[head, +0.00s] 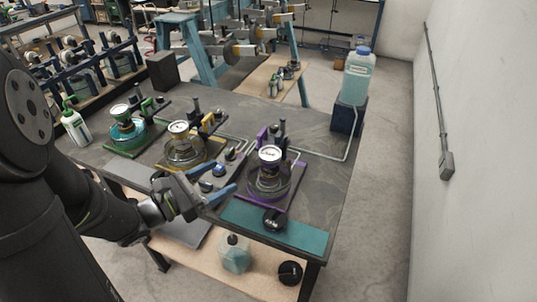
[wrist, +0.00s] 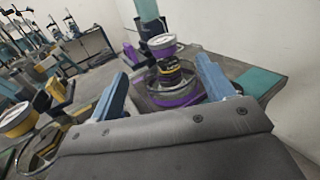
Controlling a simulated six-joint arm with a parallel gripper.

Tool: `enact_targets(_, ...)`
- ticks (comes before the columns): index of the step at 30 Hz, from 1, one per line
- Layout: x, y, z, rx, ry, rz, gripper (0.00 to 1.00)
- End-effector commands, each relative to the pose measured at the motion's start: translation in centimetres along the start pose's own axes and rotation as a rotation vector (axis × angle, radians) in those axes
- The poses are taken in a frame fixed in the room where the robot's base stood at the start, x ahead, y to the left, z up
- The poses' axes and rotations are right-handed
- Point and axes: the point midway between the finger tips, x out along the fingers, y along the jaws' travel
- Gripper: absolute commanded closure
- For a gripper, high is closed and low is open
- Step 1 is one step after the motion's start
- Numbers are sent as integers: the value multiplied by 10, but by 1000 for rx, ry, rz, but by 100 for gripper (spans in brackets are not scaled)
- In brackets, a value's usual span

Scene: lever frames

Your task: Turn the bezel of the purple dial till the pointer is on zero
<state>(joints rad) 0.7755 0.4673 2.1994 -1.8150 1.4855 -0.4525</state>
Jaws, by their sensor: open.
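The purple dial (head: 269,153) has a round white face. It tops a dark stem on a purple base (head: 282,199) near the right end of the table. The pointer and its mark are too small to read. In the wrist view the dial (wrist: 161,41) shows beyond my fingers, between them and apart from both. My gripper (head: 227,196) is open and empty, in front and to the left of the purple dial in the head view. Its two blue fingers (wrist: 165,90) are spread wide in the wrist view.
A blue-capped bottle (head: 358,77) stands at the back right. A teal mat (head: 300,236) lies along the front edge.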

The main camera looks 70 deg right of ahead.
Motion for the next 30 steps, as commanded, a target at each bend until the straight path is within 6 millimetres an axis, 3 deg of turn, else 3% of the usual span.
enact_targets(6, -12, 14, -7, -9, 33, -76, 25)
enact_targets(11, -3, 13, -8, -10, 35, -83, 25)
enact_targets(30, 100, 3, -11, -9, 34, -85, 25)
